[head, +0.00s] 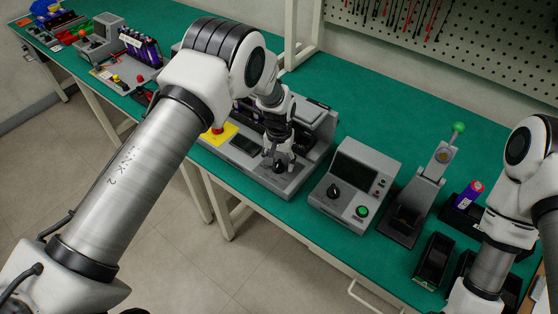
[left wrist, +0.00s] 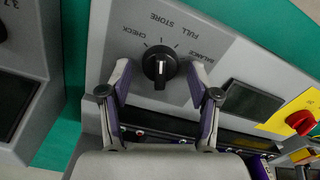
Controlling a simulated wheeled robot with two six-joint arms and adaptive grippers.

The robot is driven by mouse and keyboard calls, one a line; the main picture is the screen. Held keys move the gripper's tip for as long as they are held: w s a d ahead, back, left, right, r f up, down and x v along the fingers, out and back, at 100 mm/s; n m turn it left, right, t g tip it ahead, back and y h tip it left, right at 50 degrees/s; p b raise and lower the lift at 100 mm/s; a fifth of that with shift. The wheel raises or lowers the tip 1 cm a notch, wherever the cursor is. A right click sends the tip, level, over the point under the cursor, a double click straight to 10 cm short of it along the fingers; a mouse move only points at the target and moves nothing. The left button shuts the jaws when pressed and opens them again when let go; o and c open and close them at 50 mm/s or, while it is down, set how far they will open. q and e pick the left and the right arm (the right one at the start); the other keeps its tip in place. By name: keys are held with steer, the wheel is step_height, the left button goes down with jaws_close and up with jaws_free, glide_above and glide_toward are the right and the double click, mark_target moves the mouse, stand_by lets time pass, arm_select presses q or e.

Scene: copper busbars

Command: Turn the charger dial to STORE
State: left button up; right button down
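The charger (head: 310,170) is a grey bench unit with a small dark screen. Its black dial (left wrist: 160,64) shows in the left wrist view, ringed by the upside-down words CHECK, STORE, FULL and BALANCE. The dial's grip bar stands roughly vertical in that view; I cannot tell surely which word it points to. My left gripper (head: 279,160) is right over the dial in the head view. In the left wrist view the left gripper (left wrist: 161,72) is open, one finger on each side of the dial, with gaps between. My right gripper is not in view.
A red button on a yellow plate (left wrist: 285,117) sits on the charger. A second grey device (head: 357,185) with a black knob and green button stands to the right. Beyond it are a green-knobbed lever press (head: 420,195) and black bins (head: 433,262).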

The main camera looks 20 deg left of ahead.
mark_target(279, 162)
arm_select(q)
step_height(279, 162, up, 12)
stand_by(0.6)
